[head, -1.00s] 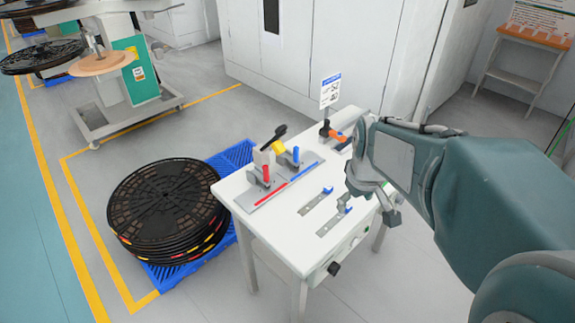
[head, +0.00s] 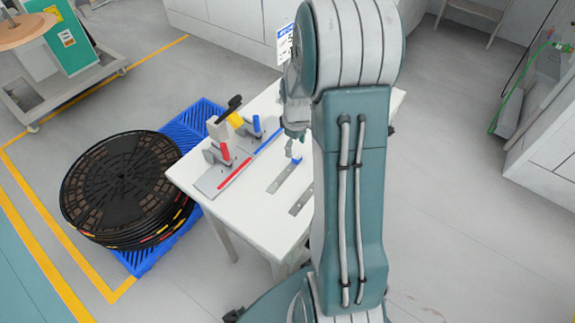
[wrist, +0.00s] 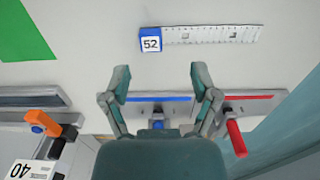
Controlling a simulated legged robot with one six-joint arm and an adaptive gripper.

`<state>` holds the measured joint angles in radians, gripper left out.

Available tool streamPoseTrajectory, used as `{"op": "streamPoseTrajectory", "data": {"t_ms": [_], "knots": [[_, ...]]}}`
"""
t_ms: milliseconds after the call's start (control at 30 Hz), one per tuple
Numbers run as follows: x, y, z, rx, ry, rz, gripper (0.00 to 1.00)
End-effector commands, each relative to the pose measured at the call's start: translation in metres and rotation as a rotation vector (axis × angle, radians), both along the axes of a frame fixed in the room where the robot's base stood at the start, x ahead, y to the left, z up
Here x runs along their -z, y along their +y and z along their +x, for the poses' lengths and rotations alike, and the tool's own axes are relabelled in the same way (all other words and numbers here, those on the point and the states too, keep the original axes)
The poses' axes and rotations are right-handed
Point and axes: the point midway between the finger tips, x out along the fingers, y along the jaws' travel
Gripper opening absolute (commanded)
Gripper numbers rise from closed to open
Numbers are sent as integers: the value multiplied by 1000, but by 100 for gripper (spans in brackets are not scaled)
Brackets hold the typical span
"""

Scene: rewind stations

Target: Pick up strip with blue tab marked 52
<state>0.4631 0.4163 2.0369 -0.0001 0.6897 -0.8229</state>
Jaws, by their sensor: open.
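In the wrist view, the strip with the blue tab marked 52 (wrist: 210,36) lies flat on the white table, its tab at the left end. My gripper (wrist: 160,74) is open and empty, fingers apart, with the strip beyond the fingertips and not between them. In the head view, my gripper (head: 295,146) is over the table beside a blue tab. Two pale strips show there, a left one (head: 281,178) and a right one (head: 300,202) partly hidden by my arm; their numbers are not readable in this view.
The white table (head: 235,215) carries a fixture with a red bar (head: 234,174) and a blue bar (head: 270,139), with upright clamps. Stacked black reels (head: 125,185) sit on a blue pallet left of the table.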

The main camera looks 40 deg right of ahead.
Motion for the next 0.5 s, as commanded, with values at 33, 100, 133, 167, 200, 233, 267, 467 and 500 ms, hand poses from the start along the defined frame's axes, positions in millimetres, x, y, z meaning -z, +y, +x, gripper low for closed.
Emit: {"op": "streamPoseTrajectory", "data": {"t_ms": [33, 100, 133, 167, 200, 233, 267, 467, 500], "knots": [[4, 0, 0, 1, 0, 0, 77], [8, -1, 0, 1, 0, 1, 77], [12, -2, 0, 2, 2, 2, 77], [15, -2, 1, 2, 2, 2, 77], [21, -3, 2, 2, 2, 2, 77], [26, -3, 2, 2, 3, 2, 77], [31, -3, 3, 2, 3, 2, 77], [55, -3, 4, 2, 1, 0, 77], [56, -3, 5, 2, 0, -1, 77]]}}
